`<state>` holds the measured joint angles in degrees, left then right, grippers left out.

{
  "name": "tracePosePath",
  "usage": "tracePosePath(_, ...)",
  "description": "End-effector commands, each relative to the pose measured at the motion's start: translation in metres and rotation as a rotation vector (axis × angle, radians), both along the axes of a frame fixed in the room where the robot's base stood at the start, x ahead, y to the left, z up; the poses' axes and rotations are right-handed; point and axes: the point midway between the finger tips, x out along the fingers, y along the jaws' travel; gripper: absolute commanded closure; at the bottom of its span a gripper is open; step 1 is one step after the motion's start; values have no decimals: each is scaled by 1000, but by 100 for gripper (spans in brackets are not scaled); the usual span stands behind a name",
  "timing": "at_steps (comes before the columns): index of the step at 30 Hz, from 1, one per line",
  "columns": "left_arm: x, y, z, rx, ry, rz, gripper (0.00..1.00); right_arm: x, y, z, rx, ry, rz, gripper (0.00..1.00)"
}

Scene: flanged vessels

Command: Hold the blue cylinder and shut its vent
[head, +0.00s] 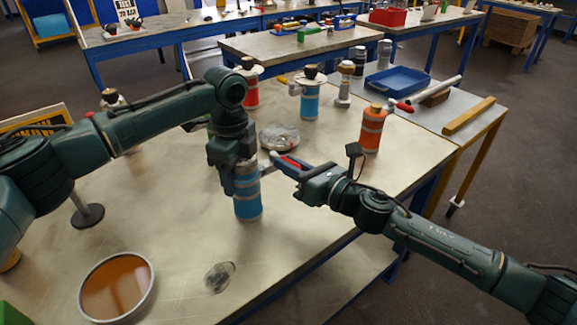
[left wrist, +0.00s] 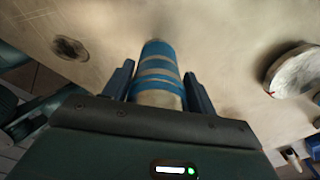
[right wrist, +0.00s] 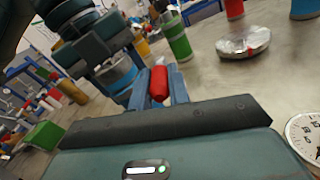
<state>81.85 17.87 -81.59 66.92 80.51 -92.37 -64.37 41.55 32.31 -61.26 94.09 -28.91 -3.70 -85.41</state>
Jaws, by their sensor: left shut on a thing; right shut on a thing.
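The blue cylinder (head: 248,200), with pale bands, stands upright on the table in the middle of the head view. My left gripper (head: 240,178) comes down from above and is shut on its upper part. In the left wrist view the blue cylinder (left wrist: 158,70) sits between both fingers. My right gripper (head: 283,163) is beside the cylinder's top, on the right, shut on a red lever handle (right wrist: 159,83). The red handle lies between the fingers in the right wrist view. The cylinder's top and the vent itself are hidden by my left gripper.
Behind stand a red cylinder (head: 250,92), another blue cylinder (head: 310,104) and an orange cylinder (head: 371,132) with a red-handled lever. A silvery round disc (head: 279,137) lies behind my grippers. A round dish of orange liquid (head: 117,287) is front left. The table's right edge is close.

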Motion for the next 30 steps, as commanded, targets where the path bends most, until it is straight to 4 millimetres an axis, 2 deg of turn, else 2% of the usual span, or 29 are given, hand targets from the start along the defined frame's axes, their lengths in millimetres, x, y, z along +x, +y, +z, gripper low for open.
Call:
tracePosePath(15,-1,-2,1,-3,1,-5,86,23,-12,1,-1,1,456,100)
tracePosePath(30,-1,-2,1,-2,2,-7,86,33,-13,0,-4,0,695,100)
